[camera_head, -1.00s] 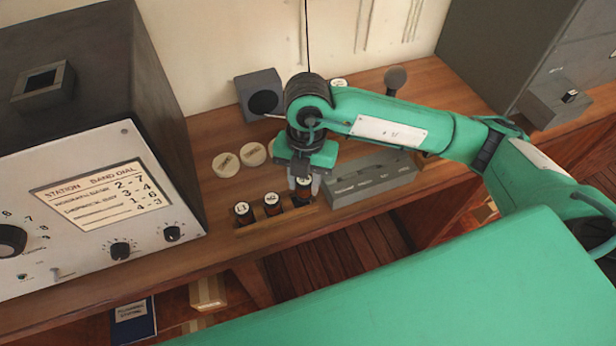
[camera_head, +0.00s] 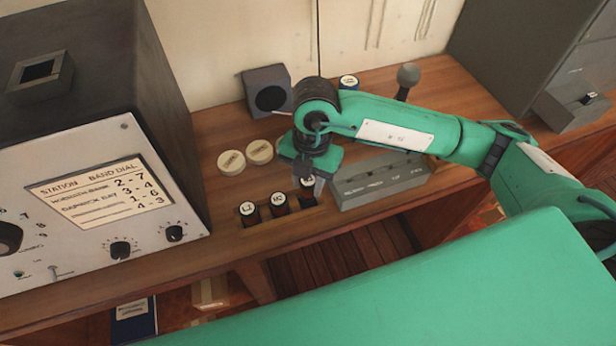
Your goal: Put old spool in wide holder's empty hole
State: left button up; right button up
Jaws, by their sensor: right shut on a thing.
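My right gripper (camera_head: 308,182) points down over the right end of a low wooden holder (camera_head: 262,224) on the desk. It is shut on a dark spool (camera_head: 308,187) with a pale top, mostly hidden by the fingers. This spool is at the holder's right end; I cannot tell how deep it sits or whether it is clear of the hole. Two dark spools with white labelled tops, a left one (camera_head: 249,211) and a middle one (camera_head: 279,203), stand upright in the holder. Another white-topped spool (camera_head: 348,82) stands behind my right arm. My left gripper is out of view.
A grey labelled block (camera_head: 380,180) lies close to the right of the gripper. Two round pale discs (camera_head: 232,162) lie behind the holder. A grey speaker-like box (camera_head: 267,92) and a knobbed lever (camera_head: 407,78) stand at the back. A large radio cabinet (camera_head: 95,190) fills the left.

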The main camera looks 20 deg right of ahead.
jog(key=shift+f, duration=0.4)
jog(key=shift+f+b, duration=0.15)
jog(key=shift+b, duration=0.2)
dwell(0.6)
jog(key=shift+f+b, duration=1.3)
jog(key=shift+b, duration=0.4)
dwell(4.0)
dwell(0.4)
jog(key=o, duration=1.1)
jog(key=shift+c, duration=0.2)
